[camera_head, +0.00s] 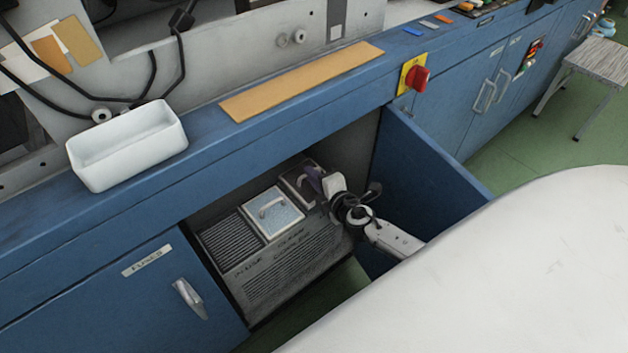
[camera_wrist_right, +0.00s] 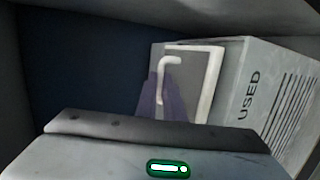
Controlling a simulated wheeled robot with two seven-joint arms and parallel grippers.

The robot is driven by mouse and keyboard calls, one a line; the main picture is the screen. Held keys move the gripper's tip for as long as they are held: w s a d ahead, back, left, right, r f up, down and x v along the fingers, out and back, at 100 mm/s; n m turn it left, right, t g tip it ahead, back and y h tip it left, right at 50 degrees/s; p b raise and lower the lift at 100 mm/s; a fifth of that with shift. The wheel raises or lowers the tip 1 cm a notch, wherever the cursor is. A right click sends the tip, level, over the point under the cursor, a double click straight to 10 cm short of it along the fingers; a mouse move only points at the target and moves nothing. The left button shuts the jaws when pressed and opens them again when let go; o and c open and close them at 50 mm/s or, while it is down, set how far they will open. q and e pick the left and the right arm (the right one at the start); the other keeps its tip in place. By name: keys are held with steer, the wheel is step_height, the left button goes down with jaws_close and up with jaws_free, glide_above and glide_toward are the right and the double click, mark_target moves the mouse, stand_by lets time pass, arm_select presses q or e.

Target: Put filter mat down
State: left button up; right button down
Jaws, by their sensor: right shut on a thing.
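A grey filter mat (camera_wrist_right: 195,85) with a white frame and a white handle shows in the right wrist view, at the open side of a grey box marked USED (camera_wrist_right: 262,100). My right gripper (camera_wrist_right: 168,98), with purple fingers, is shut at the mat's handle. In the head view my right gripper (camera_head: 314,179) reaches into the open cabinet, at the right end of the grey unit. It partly hides the box (camera_head: 292,180) there. I cannot tell how far the mat sits inside the box. My left gripper is not in view.
A light blue framed mat (camera_head: 273,213) with a handle lies on the grey unit (camera_head: 285,268), beside a dark grille (camera_head: 230,240). The open blue door (camera_head: 425,175) stands right of my arm. A white tray (camera_head: 127,145) and a tan board (camera_head: 300,82) lie on the ledge above.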

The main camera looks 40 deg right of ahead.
step_height(320, 180, down, 2)
steer(key=shift+f+b, duration=0.1)
steer(key=shift+b, duration=0.3)
steer(key=shift+d+f, duration=0.1)
steer(key=shift+f, duration=0.1)
steer(key=shift+d, duration=0.1)
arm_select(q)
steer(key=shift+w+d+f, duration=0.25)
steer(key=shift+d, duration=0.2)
arm_select(e)
steer(key=shift+f+b, duration=0.15)
steer(key=shift+b, duration=0.2)
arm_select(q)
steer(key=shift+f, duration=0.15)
arm_select(e)
steer(key=c, duration=1.9)
jaws_free()
steer(key=shift+o, duration=0.2)
